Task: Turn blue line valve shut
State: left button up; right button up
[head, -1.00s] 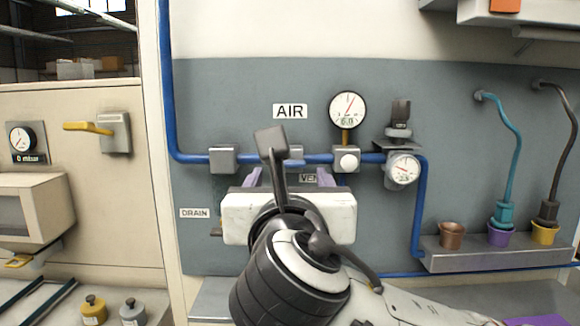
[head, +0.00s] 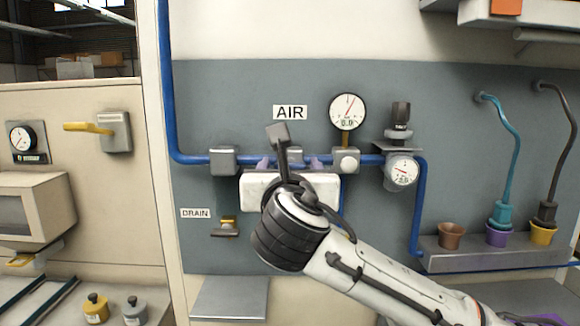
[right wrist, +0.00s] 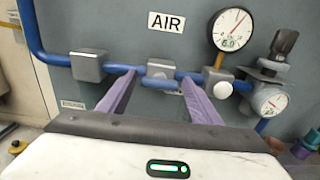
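The blue line (head: 190,159) runs down the wall and then across under the AIR sign. A grey valve body (head: 294,153) sits on it below the sign; it also shows in the right wrist view (right wrist: 160,68). In the right wrist view, the fingertips (right wrist: 159,80) reach up to the pipe, one on each side of the valve body. Nothing is seen held; contact cannot be told. My left gripper is not in view.
A pressure gauge (head: 347,111) and a regulator with a dial (head: 401,168) stand right of the valve. A grey block (head: 223,160) is to its left. A small brass DRAIN valve (head: 228,226) lies below left. A shelf (head: 480,252) holds pots at right.

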jog(key=c, duration=0.8)
jog(key=shift+m, duration=0.4)
jog(key=m+p, duration=0.1)
jog(key=m, duration=0.5)
jog(key=shift+d+m, duration=0.1)
jog(key=shift+m, duration=0.2)
jog(key=m+p, duration=0.1)
jog(key=m, duration=0.4)
jog(key=shift+f+m, duration=0.15)
jog(key=shift+m, duration=0.15)
jog(key=m, duration=0.4)
jog(key=shift+d+f+m, duration=0.1)
jog(key=shift+m, duration=0.3)
